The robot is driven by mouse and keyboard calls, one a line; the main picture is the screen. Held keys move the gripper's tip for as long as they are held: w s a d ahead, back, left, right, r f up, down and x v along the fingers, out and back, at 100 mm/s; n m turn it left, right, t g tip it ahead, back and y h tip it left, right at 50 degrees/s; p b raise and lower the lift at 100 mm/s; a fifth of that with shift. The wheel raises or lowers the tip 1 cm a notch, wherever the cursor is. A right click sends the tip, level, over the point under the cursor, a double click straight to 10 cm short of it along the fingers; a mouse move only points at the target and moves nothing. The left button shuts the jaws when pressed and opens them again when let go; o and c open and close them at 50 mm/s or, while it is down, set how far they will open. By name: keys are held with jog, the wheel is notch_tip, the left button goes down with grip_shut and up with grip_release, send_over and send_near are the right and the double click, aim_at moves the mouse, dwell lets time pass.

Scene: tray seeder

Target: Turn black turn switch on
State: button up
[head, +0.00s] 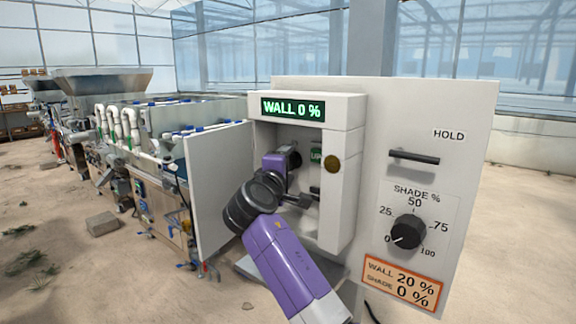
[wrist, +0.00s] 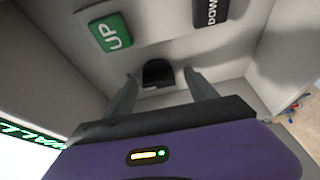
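A black rounded piece (wrist: 158,73), which looks like the turn switch, sits on the inner wall of a white recessed box (head: 345,195). In the wrist view my gripper (wrist: 160,78) has its two fingers apart, one on each side of this piece. A gap shows on both sides, so the fingers seem not to touch it. In the head view my gripper (head: 303,198) reaches into the box, and my arm partly hides the inside. The switch's turn position is hard to read. The display (head: 292,109) above reads "WALL 0 %".
A green UP button (wrist: 110,33) and a dark DOWN button (wrist: 210,10) are beside the switch. The panel (head: 450,110) also carries a HOLD handle (head: 413,157), a black SHADE dial (head: 408,232) and an orange-edged label (head: 402,285). An open door (head: 218,185) stands left.

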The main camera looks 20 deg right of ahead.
jog(key=v, duration=0.8)
jog(key=shift+b, duration=0.3)
